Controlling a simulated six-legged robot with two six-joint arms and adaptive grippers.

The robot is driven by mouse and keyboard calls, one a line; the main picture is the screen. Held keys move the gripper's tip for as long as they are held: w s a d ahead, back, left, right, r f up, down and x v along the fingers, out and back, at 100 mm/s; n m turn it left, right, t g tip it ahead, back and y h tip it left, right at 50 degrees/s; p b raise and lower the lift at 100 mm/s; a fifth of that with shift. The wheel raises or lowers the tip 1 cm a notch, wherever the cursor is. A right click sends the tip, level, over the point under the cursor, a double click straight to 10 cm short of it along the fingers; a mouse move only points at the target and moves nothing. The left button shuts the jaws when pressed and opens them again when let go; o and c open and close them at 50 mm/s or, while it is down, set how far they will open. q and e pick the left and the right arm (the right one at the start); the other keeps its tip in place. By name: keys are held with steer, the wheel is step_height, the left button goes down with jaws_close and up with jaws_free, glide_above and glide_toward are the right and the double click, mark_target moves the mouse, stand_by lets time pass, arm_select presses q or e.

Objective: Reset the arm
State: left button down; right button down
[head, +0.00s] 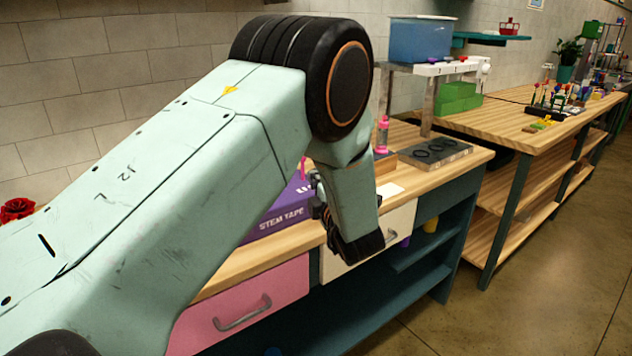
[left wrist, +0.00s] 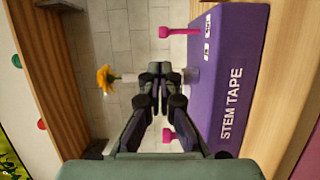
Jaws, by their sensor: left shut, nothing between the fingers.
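My left arm reaches in from the left in the head view and bends down over the workbench. My left gripper (left wrist: 156,78) is shut and empty in the left wrist view, its fingertips together in front of a tiled wall. In the head view it is mostly hidden behind my wrist, with only dark parts showing beside the purple box. The purple box (left wrist: 232,75), marked STEM TAPE, stands on the bench beside the gripper; it also shows in the head view (head: 283,213). I cannot tell the exact gap between them. My right gripper is in neither view.
The wooden workbench (head: 470,158) has a pink drawer (head: 245,308) and a cream drawer. A dark tray with round holes (head: 435,152), green blocks (head: 457,97) and a blue bin (head: 422,40) lie farther back. A yellow-orange flower (left wrist: 106,78) is near the wall. Floor at right is clear.

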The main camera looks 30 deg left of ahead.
arm_select(q)
steer(key=s+d+f+m+g+h, duration=0.1)
steer(key=s+d+f+m+h, duration=0.15)
steer(key=f+m, duration=0.4)
steer(key=s+d+f+m+h+b, duration=0.1)
steer(key=s+d+f+m+h, duration=0.1)
steer(key=s+f+m+h, duration=0.35)
steer(key=s+d+f+m+g+h, duration=0.1)
steer(key=s+d+f+m, duration=0.15)
steer(key=f+m, duration=0.55)
steer(key=s+d+f+m+g+h+b, duration=0.1)
steer(key=s+f, duration=0.4)
steer(key=s, duration=0.6)
steer(key=s+d+f+m+g+h+b, duration=0.1)
steer(key=s+f+g, duration=0.4)
steer(key=s, duration=0.6)
steer(key=s+d+f+m+g+h+b, duration=0.1)
steer(key=s+d+f+m+g+h, duration=0.1)
steer(key=s, duration=1)
step_height(320, 180, down, 3)
steer(key=d+m+g, duration=0.1)
steer(key=d+m, duration=0.1)
steer(key=m, duration=0.1)
steer(key=shift+f+g+h, duration=0.15)
steer(key=shift+g+h, duration=0.25)
